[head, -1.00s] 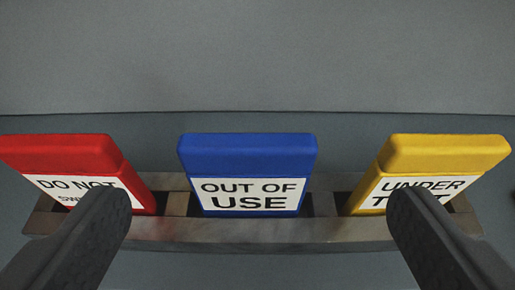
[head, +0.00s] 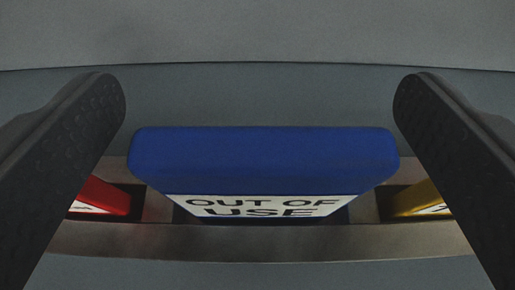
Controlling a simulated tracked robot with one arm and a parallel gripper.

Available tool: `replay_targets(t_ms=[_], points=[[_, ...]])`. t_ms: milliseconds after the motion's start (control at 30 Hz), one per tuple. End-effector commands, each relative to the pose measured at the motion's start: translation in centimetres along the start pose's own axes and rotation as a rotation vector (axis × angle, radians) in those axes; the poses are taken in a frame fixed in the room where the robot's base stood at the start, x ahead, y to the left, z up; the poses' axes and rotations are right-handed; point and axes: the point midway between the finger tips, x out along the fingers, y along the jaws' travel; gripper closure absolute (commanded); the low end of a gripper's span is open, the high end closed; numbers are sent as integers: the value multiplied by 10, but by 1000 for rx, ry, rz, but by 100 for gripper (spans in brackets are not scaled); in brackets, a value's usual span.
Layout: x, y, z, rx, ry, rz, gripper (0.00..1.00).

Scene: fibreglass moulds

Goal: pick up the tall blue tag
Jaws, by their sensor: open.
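The tall blue tag (head: 264,160) stands upright in a slot of the rack, in the middle of the head view. Its white label reads "OUT OF USE". My gripper (head: 260,100) is open, with one dark finger to the left of the blue tag and one to the right. A gap shows between each finger and the tag's sides, and nothing is held. The tag's lower end is hidden in the rack.
The rack (head: 262,242) is a long grey-brown bar with slots. A red tag (head: 103,197) stands left of the blue one and a yellow tag (head: 418,200) stands right, both partly hidden by my fingers. The grey surface behind is clear.

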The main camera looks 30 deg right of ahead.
Motion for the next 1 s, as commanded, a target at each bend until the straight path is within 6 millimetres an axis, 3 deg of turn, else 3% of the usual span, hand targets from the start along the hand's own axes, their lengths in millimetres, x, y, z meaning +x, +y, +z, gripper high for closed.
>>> replay_targets(t_ms=[33,200,567,1000], points=[[0,0,0,0,0,0,14],[0,0,0,0,0,0,59],[-1,-1,-2,0,0,-1,59],[-17,5,-33,-1,-1,2,59]])
